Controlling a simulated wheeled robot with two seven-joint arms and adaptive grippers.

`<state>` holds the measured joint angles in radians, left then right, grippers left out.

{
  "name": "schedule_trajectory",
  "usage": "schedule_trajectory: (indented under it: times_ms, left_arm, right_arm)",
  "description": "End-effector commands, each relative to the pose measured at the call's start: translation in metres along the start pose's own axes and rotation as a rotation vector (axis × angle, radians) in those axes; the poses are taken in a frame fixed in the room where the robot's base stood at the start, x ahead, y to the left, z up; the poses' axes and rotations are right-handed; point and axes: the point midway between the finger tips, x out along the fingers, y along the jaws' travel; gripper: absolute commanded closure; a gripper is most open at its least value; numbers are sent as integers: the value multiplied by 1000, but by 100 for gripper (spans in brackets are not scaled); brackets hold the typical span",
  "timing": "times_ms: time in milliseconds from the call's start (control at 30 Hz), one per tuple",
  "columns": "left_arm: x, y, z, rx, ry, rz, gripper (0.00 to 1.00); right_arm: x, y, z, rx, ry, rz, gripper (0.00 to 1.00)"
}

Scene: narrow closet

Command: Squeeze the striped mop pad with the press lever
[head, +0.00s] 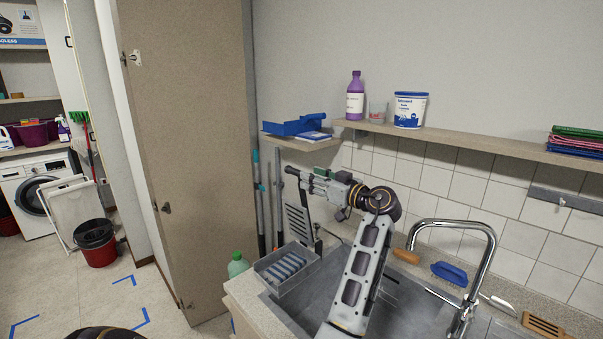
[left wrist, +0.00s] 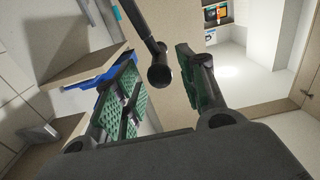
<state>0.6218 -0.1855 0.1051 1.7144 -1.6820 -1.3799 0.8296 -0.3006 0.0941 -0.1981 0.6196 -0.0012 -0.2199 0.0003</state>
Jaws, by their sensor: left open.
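The striped mop pad (head: 284,268) lies blue-and-grey in the grey press tray (head: 298,279) at the sink's left end. A slotted grey press plate (head: 299,222) stands raised behind it, clear of the pad. My left gripper (head: 308,173) is open, high above and behind the tray. In the left wrist view, a dark lever with a round knob (left wrist: 160,77) shows between its green-padded fingers (left wrist: 154,60), with gaps on both sides; contact is not visible. The lever's lower part is hard to make out in the head view. My right gripper is not in view.
A shelf (head: 460,139) with a purple bottle (head: 355,97) and white tub (head: 410,110) runs along the wall. A blue tray (head: 294,125) sits behind my gripper. The tall faucet (head: 490,250) stands right of my arm. A beige door panel (head: 190,150) bounds the left.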

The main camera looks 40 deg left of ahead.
Motion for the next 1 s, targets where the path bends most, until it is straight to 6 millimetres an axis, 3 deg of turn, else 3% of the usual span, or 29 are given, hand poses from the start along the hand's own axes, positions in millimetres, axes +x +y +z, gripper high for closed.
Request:
schedule_trajectory:
  times_ms: [400, 867, 1000]
  left_arm:
    - [48, 0, -1, 1, 1, 0, 59]
    - [55, 0, 0, 1, 0, 1, 59]
    - [55, 0, 0, 1, 0, 1, 76]
  right_arm:
    - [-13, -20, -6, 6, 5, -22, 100]
    - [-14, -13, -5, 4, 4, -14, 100]
    - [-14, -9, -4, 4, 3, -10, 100]
